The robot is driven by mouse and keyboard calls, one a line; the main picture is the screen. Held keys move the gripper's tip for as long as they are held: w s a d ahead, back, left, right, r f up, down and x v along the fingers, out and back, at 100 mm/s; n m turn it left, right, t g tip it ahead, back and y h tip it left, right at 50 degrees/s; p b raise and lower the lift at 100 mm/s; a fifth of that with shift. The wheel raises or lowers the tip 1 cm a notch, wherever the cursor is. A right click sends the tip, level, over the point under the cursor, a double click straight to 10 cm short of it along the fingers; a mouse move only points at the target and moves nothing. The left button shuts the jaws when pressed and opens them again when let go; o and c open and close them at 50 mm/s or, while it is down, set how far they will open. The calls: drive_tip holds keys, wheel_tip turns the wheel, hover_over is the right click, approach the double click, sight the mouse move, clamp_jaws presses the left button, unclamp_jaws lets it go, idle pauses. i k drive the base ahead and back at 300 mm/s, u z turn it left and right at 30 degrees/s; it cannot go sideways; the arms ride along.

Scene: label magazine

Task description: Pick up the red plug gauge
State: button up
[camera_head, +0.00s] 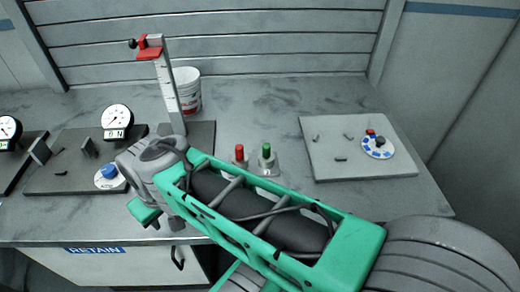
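The red plug gauge (239,152) stands upright on the grey table, its red top above a pale metal block. A matching green plug gauge (266,152) stands just to its right. My arm crosses in front of them from the lower right, close below their bases in the picture. My gripper (146,212) is at the arm's left end, near the table's front edge, left of the red plug gauge and apart from it.
A height gauge with a red head (165,85) and a white bucket (187,91) stand behind. Dial gauges (117,118) stand on dark plates at left. A pale board (330,170) at right holds small pins and a round blue-marked dial (377,147). Bare table lies behind the plug gauges.

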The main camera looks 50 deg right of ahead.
sight(239, 148)
drive_tip(key=z, duration=0.4)
drive_tip(key=k, duration=0.7)
drive_tip(key=u, duration=1.5)
